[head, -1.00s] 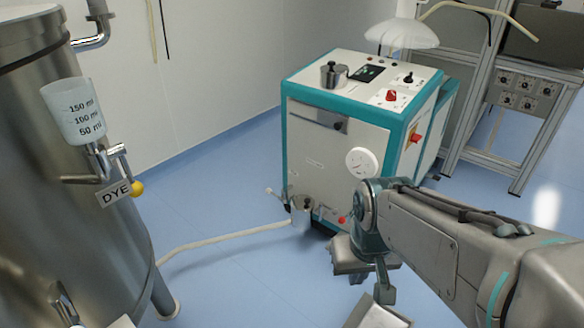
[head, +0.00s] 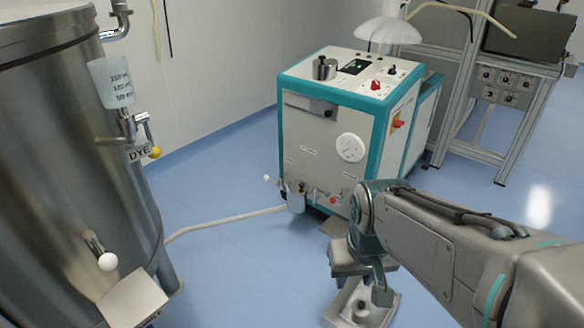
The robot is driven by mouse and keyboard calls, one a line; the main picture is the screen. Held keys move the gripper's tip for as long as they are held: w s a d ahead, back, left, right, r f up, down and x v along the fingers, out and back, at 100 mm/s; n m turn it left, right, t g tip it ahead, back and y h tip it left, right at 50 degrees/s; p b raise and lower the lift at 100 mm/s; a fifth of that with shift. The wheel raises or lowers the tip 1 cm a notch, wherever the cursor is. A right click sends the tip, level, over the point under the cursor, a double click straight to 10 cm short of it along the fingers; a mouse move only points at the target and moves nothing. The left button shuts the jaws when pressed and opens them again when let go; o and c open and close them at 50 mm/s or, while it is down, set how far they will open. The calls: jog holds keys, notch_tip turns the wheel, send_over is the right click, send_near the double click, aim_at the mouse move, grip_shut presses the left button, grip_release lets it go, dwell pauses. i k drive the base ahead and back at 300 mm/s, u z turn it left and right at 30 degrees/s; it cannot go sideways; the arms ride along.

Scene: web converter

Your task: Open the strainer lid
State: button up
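I cannot tell for sure which part is the strainer lid. A small metal cup with a dark top (head: 297,198) sits low on the front of the white and teal machine (head: 310,135), where a pale hose meets it. A metal pot with a black knob (head: 324,68) stands on the machine's top, and its lid looks shut. My gripper (head: 362,285) hangs at lower centre right, in front of the machine and apart from both. Its fingers are partly hidden by my wrist, and I cannot see whether they are open.
A large steel tank (head: 70,180) with a dye cup (head: 112,85) fills the left side. A pale hose (head: 225,221) runs over the floor to the machine. A metal tray-like part with a knob (head: 340,308) shows below my gripper.

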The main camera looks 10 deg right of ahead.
aim_at(294, 187)
jog(key=u, duration=0.95)
jog(key=i, duration=0.85)
jog(key=z, duration=1.8)
